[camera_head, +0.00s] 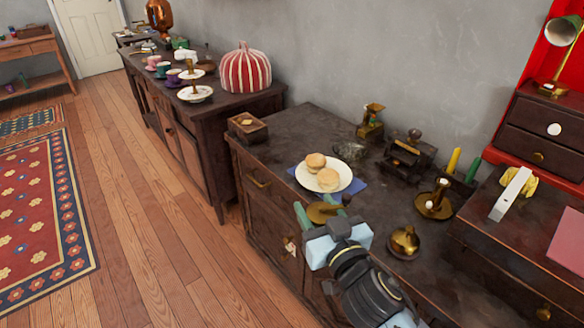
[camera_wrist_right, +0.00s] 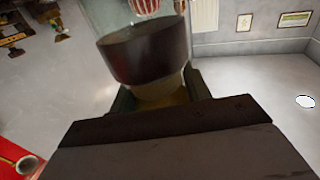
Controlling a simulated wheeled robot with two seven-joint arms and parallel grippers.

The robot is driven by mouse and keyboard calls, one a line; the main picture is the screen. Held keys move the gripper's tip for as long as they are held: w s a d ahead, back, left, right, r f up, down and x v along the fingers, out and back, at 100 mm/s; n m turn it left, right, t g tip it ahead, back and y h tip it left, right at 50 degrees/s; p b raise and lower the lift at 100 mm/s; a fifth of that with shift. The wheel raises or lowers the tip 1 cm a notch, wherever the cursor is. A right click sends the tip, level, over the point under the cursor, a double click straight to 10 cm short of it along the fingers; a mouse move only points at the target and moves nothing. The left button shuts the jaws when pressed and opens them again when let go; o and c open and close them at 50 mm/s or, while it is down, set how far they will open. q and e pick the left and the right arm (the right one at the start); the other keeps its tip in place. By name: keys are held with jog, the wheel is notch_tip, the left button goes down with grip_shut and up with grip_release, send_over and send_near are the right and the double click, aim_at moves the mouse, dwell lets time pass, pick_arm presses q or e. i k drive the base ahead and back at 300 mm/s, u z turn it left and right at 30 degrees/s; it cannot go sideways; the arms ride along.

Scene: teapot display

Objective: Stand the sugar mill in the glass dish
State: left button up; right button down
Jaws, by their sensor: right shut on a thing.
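My right gripper (camera_head: 324,211) is shut on a small round thing, which I take to be the sugar mill (camera_head: 321,213). It looks brassy in the head view, in front of the dark cabinet's front edge. In the right wrist view the sugar mill (camera_wrist_right: 143,52) shows a dark brown band with a pale yellowish part below, between the fingers; the gripper hides part of it. A small greyish clear vessel, apparently the glass dish (camera_head: 350,150), stands on the cabinet top behind a white plate, apart from the gripper. My left gripper is not in view.
The white plate (camera_head: 340,170) with buns lies on a blue cloth. A brass-topped grinder (camera_head: 371,121), a dark machine (camera_head: 408,155), a brass candlestick (camera_head: 434,202) and a brass pot (camera_head: 404,242) stand around it. A wooden box (camera_head: 247,127) is at left. Bare cabinet top lies behind the plate.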

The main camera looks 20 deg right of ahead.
aim_at(348, 152)
jog(key=u, duration=0.15)
jog(key=k, duration=0.35)
jog(key=u, duration=0.65)
jog(key=i, duration=1.6)
jog(key=z, duration=1.4)
jog(key=i, duration=0.85)
jog(key=z, duration=0.7)
